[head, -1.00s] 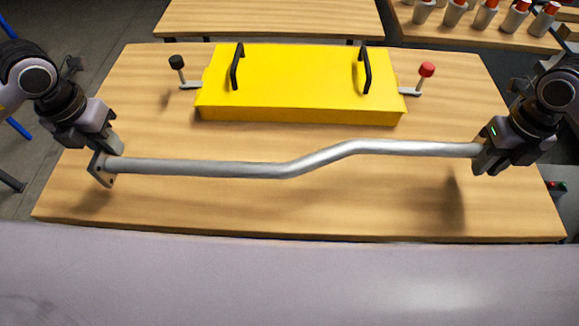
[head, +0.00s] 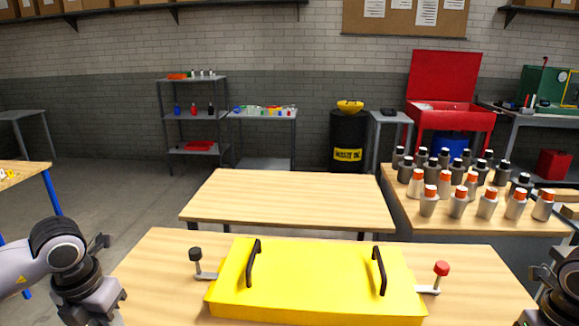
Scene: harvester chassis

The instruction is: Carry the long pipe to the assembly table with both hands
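The long pipe is out of view now, below the bottom edge of the head view. My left gripper (head: 100,311) is at the lower left, over the left edge of the near wooden table (head: 150,270); its fingertips are cut off by the frame. My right gripper (head: 531,320) is barely in view at the lower right corner, its fingers also cut off. A bare wooden table (head: 290,200) stands beyond the near one. I cannot tell which table is the assembly table.
A yellow box (head: 315,285) with two black handles and side levers, one black-knobbed, one red-knobbed, occupies the near table. A right-hand table (head: 400,220) holds many bottles. Shelves, a black barrel (head: 347,140) and a red cabinet (head: 450,105) line the back wall.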

